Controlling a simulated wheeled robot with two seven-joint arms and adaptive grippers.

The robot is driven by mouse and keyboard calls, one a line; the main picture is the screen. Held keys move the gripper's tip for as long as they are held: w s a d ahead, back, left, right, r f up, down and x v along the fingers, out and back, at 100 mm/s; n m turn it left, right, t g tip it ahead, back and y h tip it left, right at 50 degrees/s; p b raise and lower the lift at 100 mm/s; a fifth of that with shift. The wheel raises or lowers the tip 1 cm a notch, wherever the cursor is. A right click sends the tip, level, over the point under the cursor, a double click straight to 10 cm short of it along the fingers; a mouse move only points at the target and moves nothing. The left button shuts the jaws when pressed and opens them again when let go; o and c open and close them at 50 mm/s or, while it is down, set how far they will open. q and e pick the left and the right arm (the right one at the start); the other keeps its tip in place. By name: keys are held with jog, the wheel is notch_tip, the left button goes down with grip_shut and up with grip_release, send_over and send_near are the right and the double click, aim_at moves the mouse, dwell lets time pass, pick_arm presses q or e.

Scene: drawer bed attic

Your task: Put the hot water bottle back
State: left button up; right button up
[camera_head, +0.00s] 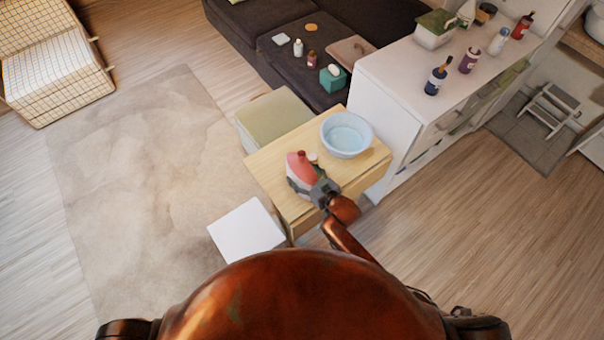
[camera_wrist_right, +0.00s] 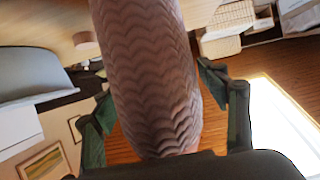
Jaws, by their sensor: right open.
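The hot water bottle (camera_head: 298,167), pinkish red with a darker cap, is on the small wooden table (camera_head: 264,170), near its left side. My right gripper (camera_head: 316,188) is at the bottle's near side, partly covering it. In the right wrist view a ribbed, reddish-brown body that looks like the bottle (camera_wrist_right: 155,75) stands between the two spread fingers of the right gripper (camera_wrist_right: 165,118). The fingers are open, with a gap visible on the right side. The bottle's underside is hidden. My left gripper is not in view.
A blue basin (camera_head: 346,135) stands on the table right behind the bottle. A white flat-topped box (camera_head: 246,238) is at the table's left front. A white cabinet (camera_head: 385,75) with several bottles stands behind right. A dark sofa (camera_head: 285,65) is behind; the rug (camera_head: 140,170) is clear.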

jog(key=shift+r, duration=0.15)
jog(key=p+v, duration=0.2)
jog(key=v, duration=1)
jog(key=s+d+f+m+g+h, duration=0.15)
jog(key=s+d+f, duration=0.35)
jog(key=f, duration=0.6)
jog(key=s+d+f+m+g+h, duration=0.1)
jog(key=s+d+f+h, duration=0.2)
jog(key=d+f, duration=0.6)
jog(key=s+d+f+m+g+h, duration=0.1)
jog(key=s+d+f+h, duration=0.3)
jog(key=f, duration=0.8)
jog(key=s+d+f+g, duration=0.1)
jog(key=s+d+f, duration=0.25)
jog(key=s, duration=0.25)
jog(key=s+d+f+m+g, duration=0.1)
jog(key=s+d+f, duration=0.1)
jog(key=s+f, duration=0.35)
jog(key=s+d+f+g, duration=0.2)
jog(key=s+f, duration=0.1)
jog(key=s, duration=0.4)
jog(key=s+d+f+g, duration=0.1)
jog(key=s+f, duration=0.1)
jog(key=s, duration=0.7)
jog(key=s+f+m+g, duration=0.1)
jog(key=s+f, duration=0.2)
jog(key=s, duration=0.7)
jog(key=shift+s+d+f+g, duration=0.2)
jog(key=shift+d+f+g, duration=0.1)
jog(key=shift+d+g, duration=0.1)
